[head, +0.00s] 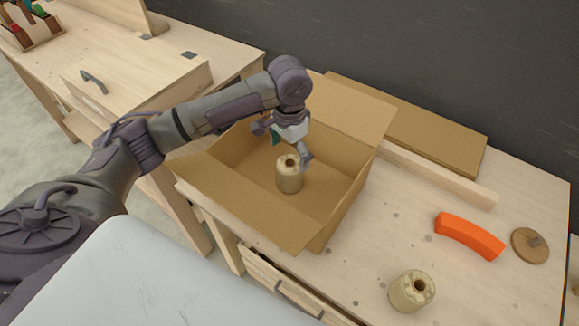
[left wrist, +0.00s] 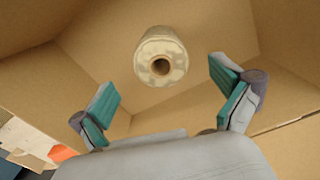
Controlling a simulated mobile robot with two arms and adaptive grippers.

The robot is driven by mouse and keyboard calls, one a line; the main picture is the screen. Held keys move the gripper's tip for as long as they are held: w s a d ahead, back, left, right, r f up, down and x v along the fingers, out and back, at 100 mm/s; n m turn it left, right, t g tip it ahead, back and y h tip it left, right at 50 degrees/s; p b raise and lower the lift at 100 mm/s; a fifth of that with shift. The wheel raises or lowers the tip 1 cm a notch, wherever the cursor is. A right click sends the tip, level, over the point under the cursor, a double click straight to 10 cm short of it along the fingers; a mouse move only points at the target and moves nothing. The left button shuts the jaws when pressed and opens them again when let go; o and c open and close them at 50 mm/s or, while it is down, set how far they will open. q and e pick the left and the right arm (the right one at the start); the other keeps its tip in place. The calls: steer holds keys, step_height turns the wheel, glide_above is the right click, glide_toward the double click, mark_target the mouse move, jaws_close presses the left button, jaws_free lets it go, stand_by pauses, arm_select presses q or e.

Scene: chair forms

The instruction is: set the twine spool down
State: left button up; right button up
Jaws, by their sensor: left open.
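One twine spool (head: 289,178), pale tan with a dark core hole, stands upright inside the open cardboard box (head: 345,205). In the left wrist view the spool (left wrist: 160,52) sits on the box floor, apart from both fingers. My left gripper (head: 282,146) is inside the box, above and beside the spool. Its two teal-padded fingers (left wrist: 168,103) are spread wide with nothing between them. A second twine spool (head: 411,292) stands on the workbench (head: 375,245) at the front right, outside the box. My right gripper is not in view.
An orange curved block (head: 469,236) and a round wooden disc (head: 530,246) lie on the bench at right. A wooden strip (head: 440,173) and a flat cardboard sheet (head: 430,130) lie behind. The box flaps stand open around my arm.

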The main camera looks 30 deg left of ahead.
arm_select(q)
steer(key=shift+r, duration=1.95)
